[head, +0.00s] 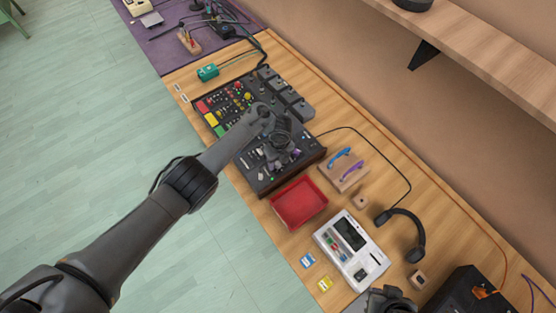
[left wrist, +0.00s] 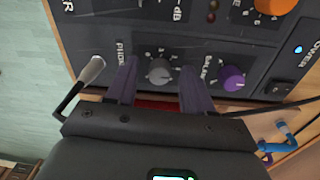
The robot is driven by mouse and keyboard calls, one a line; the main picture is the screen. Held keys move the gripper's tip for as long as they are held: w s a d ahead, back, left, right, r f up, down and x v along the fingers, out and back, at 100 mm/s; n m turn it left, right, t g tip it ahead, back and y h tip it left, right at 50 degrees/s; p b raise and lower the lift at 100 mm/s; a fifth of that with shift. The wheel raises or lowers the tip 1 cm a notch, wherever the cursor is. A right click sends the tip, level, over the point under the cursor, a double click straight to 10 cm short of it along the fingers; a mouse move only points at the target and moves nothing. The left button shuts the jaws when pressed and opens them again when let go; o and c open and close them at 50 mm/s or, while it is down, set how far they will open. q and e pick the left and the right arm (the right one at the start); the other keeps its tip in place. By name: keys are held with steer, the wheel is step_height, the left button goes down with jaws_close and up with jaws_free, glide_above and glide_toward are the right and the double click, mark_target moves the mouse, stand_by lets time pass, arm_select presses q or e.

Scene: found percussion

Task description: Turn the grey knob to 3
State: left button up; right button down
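The grey knob (left wrist: 159,72) sits on the dark front panel of the mixer (head: 265,186) in the left wrist view, with small marks around it that are too small to read. My left gripper (left wrist: 160,88) is open, with one purple-grey finger on each side of the knob and visible gaps between fingers and knob. In the head view my left gripper (head: 282,155) is over the near right part of the mixer and hides the knob. Part of my right gripper (head: 386,300) shows at the bottom edge; its fingers are not clear.
An orange knob (left wrist: 275,4) is farther up. A red tray (head: 299,203) and a white device (head: 350,249) lie beside the mixer.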

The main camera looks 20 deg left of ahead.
arm_select(q)
step_height(320, 180, up, 11)
steer(key=p, duration=0.3)
steer(key=shift+w, duration=0.15)
steer(key=shift+d+f, duration=0.15)
stand_by(0.5)
